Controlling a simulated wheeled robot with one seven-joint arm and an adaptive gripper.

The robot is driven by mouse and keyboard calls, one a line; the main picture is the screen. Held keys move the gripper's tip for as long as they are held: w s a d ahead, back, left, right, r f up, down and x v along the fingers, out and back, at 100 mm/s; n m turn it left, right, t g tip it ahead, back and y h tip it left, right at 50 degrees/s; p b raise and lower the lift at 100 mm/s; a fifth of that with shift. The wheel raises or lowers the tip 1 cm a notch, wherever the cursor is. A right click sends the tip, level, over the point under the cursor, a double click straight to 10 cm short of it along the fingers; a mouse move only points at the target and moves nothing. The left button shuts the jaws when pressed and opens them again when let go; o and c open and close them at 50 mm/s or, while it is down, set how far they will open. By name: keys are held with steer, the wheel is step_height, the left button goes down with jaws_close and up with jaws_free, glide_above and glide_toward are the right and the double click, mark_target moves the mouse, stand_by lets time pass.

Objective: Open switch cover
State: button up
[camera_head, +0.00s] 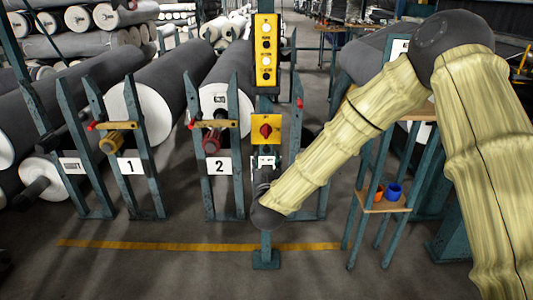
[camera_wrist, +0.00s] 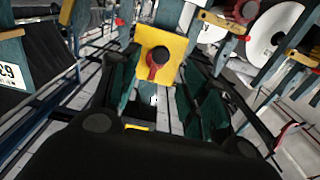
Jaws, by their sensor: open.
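A yellow switch plate with a red rotary knob (camera_head: 266,129) is fixed on a teal post, below the yellow button box. My gripper (camera_head: 266,188) is low in front of the post, below the plate, partly hidden by my arm. In the wrist view the yellow plate (camera_wrist: 172,45) and red knob (camera_wrist: 153,68) lie ahead, beyond my gripper (camera_wrist: 158,103). Its dark fingers are spread apart with nothing seen between them.
The yellow button box (camera_head: 266,50) is higher on the same post. Teal frames with large grey rolls (camera_head: 175,70) stand behind, marked 1 and 2. A small wooden shelf (camera_head: 388,204) with an orange and a blue cup is to the right. Floor in front is clear.

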mark_target(266, 150)
steer(key=shift+w+b, duration=0.35)
steer(key=shift+w, duration=3.1)
jaws_close()
